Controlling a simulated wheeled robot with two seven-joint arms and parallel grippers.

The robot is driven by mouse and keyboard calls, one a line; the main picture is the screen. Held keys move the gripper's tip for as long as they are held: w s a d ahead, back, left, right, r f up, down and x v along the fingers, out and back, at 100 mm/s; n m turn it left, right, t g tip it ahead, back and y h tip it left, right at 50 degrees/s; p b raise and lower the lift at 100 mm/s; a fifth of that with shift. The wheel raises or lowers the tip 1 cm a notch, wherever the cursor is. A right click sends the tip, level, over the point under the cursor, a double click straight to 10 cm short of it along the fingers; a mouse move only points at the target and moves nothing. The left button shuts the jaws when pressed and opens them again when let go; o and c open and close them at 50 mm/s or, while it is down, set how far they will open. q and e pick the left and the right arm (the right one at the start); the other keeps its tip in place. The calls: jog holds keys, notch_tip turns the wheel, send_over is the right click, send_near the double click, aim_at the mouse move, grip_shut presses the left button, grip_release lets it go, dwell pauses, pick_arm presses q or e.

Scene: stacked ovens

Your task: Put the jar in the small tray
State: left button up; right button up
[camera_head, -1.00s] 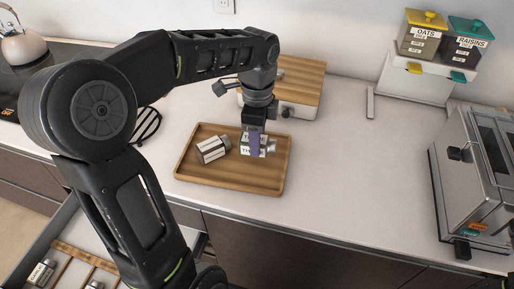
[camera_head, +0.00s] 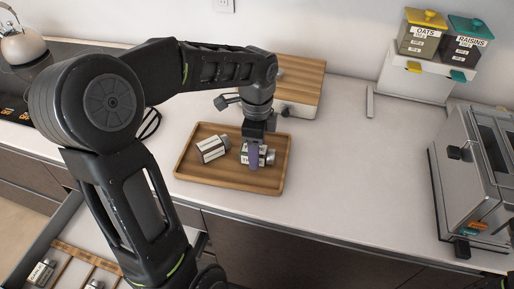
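My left gripper (camera_head: 254,158) points down over the wooden tray (camera_head: 228,184), with its purple finger in front of a labelled jar (camera_head: 245,158). It looks shut on this jar, which lies on its side with its grey cap to the right, at the tray's right half. The finger hides part of the label, and contact with the tray floor is hard to make out. A second labelled jar (camera_head: 210,150) lies tilted in the tray's left half, apart from the first. My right gripper is out of view.
A wooden board on a white base (camera_head: 298,85) stands behind the tray. Oats (camera_head: 423,35) and raisins (camera_head: 466,45) containers are at the back right, a metal oven (camera_head: 475,180) at the right edge. An open drawer (camera_head: 75,262) holds small jars. Counter right of the tray is clear.

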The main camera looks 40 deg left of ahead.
pick_arm(q)
notch_tip(320, 180, up, 12)
jog(key=shift+r+p, duration=0.2)
jog(key=shift+p, duration=0.45)
dwell(0.7)
